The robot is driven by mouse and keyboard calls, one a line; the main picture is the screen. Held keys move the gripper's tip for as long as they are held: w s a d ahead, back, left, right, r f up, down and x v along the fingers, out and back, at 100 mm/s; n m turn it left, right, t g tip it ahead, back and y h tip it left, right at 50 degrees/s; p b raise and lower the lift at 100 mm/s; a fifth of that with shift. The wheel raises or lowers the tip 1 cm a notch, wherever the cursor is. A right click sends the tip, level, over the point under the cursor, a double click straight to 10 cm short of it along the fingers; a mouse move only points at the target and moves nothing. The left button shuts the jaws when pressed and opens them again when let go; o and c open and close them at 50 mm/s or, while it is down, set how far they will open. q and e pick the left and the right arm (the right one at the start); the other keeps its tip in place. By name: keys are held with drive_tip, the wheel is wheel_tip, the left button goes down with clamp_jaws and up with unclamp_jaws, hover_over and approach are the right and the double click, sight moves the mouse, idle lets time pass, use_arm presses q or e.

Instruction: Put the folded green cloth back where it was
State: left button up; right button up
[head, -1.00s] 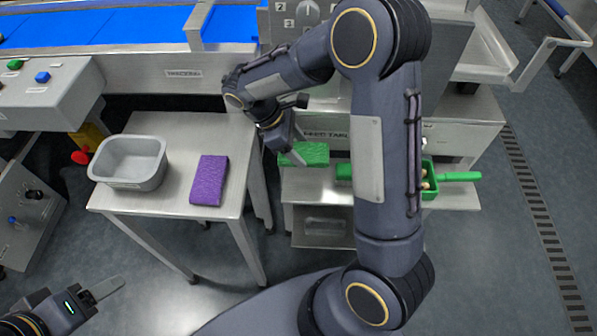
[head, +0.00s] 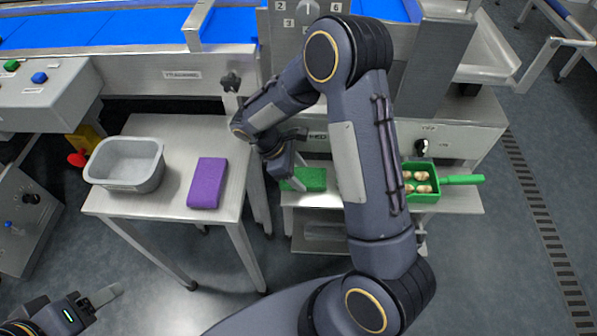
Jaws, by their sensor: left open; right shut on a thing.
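The folded green cloth (head: 311,179) is at the left end of the low metal shelf (head: 455,201), under the machine front. My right gripper (head: 287,180) is shut on the cloth's left side, its fingers partly hidden by the wrist. I cannot tell whether the cloth rests on the shelf or is just above it. My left gripper (head: 104,296) is open and empty at the lower left, away from everything.
A metal table (head: 180,150) at left holds a grey tub (head: 125,178) and a purple folded cloth (head: 207,183). My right arm hides the shelf's middle.

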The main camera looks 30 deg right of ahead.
drive_tip(key=o, duration=1.3)
drive_tip(key=shift+r, duration=0.1)
drive_tip(key=p+v, duration=0.2)
drive_tip(key=v, duration=0.9)
drive_tip(key=s+d+r+m+t+y, duration=0.35)
drive_tip(key=s+r+m+y, duration=0.3)
drive_tip(key=s+r, duration=0.4)
drive_tip(key=shift+s+a+r+m+t+y, duration=0.1)
drive_tip(key=shift+s+a+m+t+y, duration=0.3)
drive_tip(key=shift+s+m+t, duration=1.1)
drive_tip(key=shift+s+a+r+m+t+y, duration=0.1)
drive_tip(key=shift+s+a+m+t+y, duration=0.55)
drive_tip(key=shift+s, duration=1.5)
drive_tip(key=shift+s+a+r+m+t+y, duration=0.15)
drive_tip(key=shift+s+m+t, duration=0.55)
drive_tip(key=shift+s+m, duration=0.95)
drive_tip(key=shift+s+n, duration=0.2)
drive_tip(key=shift+n, duration=0.05)
